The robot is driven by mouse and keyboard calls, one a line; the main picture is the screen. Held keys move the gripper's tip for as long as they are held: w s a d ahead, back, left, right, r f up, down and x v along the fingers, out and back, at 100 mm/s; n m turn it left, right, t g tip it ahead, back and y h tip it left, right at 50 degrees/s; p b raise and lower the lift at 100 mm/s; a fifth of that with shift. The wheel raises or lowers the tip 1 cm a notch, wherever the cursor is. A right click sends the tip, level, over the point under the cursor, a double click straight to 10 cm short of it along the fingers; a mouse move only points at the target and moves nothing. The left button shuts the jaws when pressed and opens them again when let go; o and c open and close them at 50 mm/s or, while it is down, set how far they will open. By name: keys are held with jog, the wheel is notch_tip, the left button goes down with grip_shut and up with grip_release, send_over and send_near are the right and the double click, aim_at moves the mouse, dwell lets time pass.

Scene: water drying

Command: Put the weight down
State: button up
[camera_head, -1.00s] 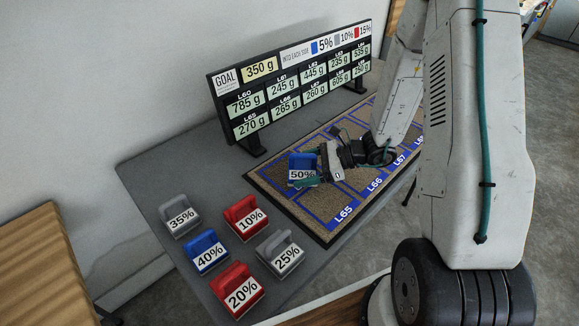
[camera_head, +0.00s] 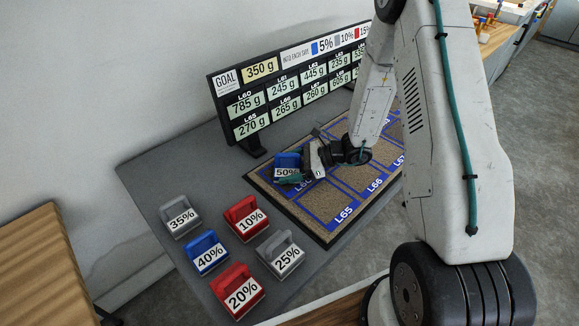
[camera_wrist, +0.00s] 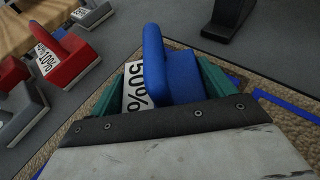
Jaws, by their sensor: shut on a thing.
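The blue 50% weight (camera_head: 287,160) is in my gripper (camera_head: 291,172), over the left end of the brown mat with blue-outlined cells (camera_head: 262,181). In the wrist view the blue weight (camera_wrist: 172,70) sits between the green fingers (camera_wrist: 170,85), its handle up and its 50% label partly covered. My gripper is shut on it. I cannot tell whether the weight touches the mat.
Red 10% (camera_head: 243,217), red 20% (camera_head: 237,290), grey 35% (camera_head: 179,216), grey 25% (camera_head: 280,254) and blue 40% (camera_head: 206,251) weights stand on the grey table left of the mat. A display board (camera_head: 290,92) with gram readings stands behind. Cells right of my gripper look empty.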

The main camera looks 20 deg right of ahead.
jog(key=shift+f, duration=0.1)
jog(key=o, duration=1.1)
jog(key=shift+c, duration=0.2)
